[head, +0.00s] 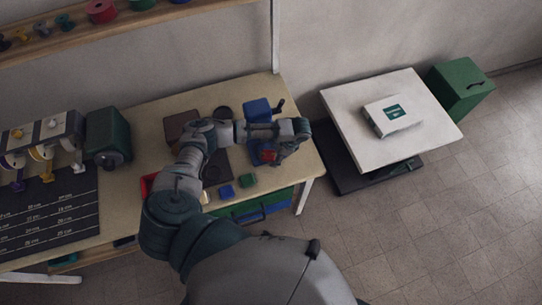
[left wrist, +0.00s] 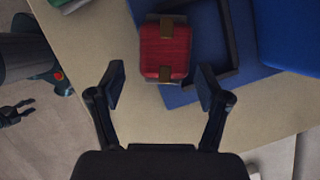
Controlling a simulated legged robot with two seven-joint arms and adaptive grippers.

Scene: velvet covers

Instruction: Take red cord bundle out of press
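The red cord bundle (left wrist: 166,48) has brownish bands at its top and bottom edges. It lies on the blue base of the press (left wrist: 202,92), beside a dark frame (left wrist: 232,60). In the head view my left gripper (head: 283,153) hangs over the right end of the table. What looks like my right gripper (left wrist: 12,112) shows small at the left edge of the left wrist view.
The table (head: 142,118) also carries a blue block (head: 226,191), a green block (head: 248,180) and a rack of spools (head: 50,140). A white lift table (head: 350,110) with a box (head: 392,116) stands to the right. Floor is free at the lower right.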

